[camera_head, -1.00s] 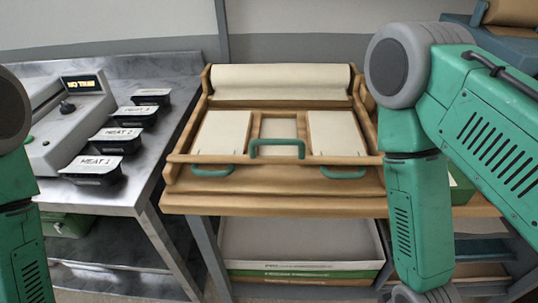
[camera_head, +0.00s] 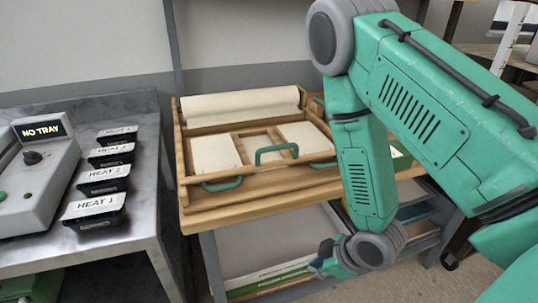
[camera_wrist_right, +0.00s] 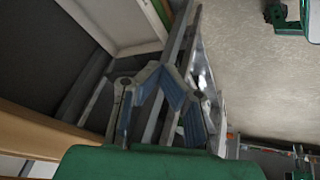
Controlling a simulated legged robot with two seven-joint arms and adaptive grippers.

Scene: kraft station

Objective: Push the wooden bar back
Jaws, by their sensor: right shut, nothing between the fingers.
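The wooden bar (camera_head: 262,168) runs along the front of a wooden kraft-paper frame on the table, with a green handle (camera_head: 277,151) standing at its middle. My right gripper (camera_head: 322,264) hangs below the tabletop's front edge, apart from the bar, and is partly hidden by my wrist. In the right wrist view the right gripper (camera_wrist_right: 163,78) shows its fingers drawn together and empty, with the bar not clearly visible there. My left gripper is out of view.
A paper roll (camera_head: 240,103) lies at the back of the frame. Two more green handles sit at its front. A metal table (camera_head: 135,222) at left holds several black trays and a grey device (camera_head: 40,185) reading NO TRAY. A white box (camera_head: 265,245) sits on the shelf below.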

